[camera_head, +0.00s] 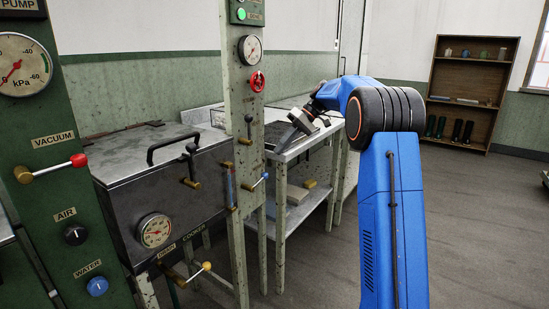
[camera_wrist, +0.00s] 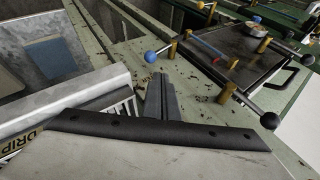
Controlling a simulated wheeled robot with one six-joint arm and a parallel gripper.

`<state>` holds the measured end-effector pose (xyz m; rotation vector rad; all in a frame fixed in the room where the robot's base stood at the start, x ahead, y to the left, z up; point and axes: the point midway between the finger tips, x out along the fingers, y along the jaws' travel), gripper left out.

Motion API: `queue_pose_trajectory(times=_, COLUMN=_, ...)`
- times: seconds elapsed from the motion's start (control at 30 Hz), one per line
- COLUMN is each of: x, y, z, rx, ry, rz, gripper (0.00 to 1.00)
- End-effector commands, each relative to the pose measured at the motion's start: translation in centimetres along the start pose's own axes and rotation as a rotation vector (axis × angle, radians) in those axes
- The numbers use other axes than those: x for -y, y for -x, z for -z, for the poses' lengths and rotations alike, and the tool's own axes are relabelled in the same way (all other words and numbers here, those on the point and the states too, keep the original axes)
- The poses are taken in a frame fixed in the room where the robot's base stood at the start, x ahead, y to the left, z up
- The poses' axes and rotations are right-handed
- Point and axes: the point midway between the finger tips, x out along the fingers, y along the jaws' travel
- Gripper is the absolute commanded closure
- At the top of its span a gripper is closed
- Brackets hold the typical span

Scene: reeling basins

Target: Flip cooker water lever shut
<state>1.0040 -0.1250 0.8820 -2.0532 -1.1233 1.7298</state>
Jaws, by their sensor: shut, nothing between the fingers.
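The cooker (camera_head: 160,205) is a dark metal box with a grey lid at the left of the head view. A lever with a blue ball (camera_head: 264,176) is on the post at its right; I take it for the water lever, but no label on it is readable. The wrist view shows a blue-ball lever (camera_wrist: 150,56) on a brass pivot, just beyond my fingers. My gripper (camera_head: 299,122) is to the right of the post, above the side table. In the wrist view my gripper (camera_wrist: 160,82) is shut and empty, apart from the blue ball.
A black-knobbed lever (camera_head: 248,119) is higher on the post, below a red handwheel (camera_head: 257,81). A yellow-knobbed drain lever (camera_head: 206,267) is under the cooker. A metal tray marked DRIP (camera_wrist: 70,100) is close at the wrist view's left. Open floor (camera_head: 480,220) lies right.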

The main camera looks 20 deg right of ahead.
Motion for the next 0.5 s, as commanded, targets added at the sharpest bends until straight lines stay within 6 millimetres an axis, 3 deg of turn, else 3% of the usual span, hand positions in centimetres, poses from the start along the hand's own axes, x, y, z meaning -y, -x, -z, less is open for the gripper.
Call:
queue_pose_trajectory(times=0.2, x=-0.9, y=3.3, z=0.1, rx=0.0, ry=-0.001, rz=0.0, gripper=1.0)
queue_pose_trajectory(times=0.5, x=-1.2, y=4.8, z=0.0, rx=0.001, ry=0.0, rz=0.0, gripper=1.0)
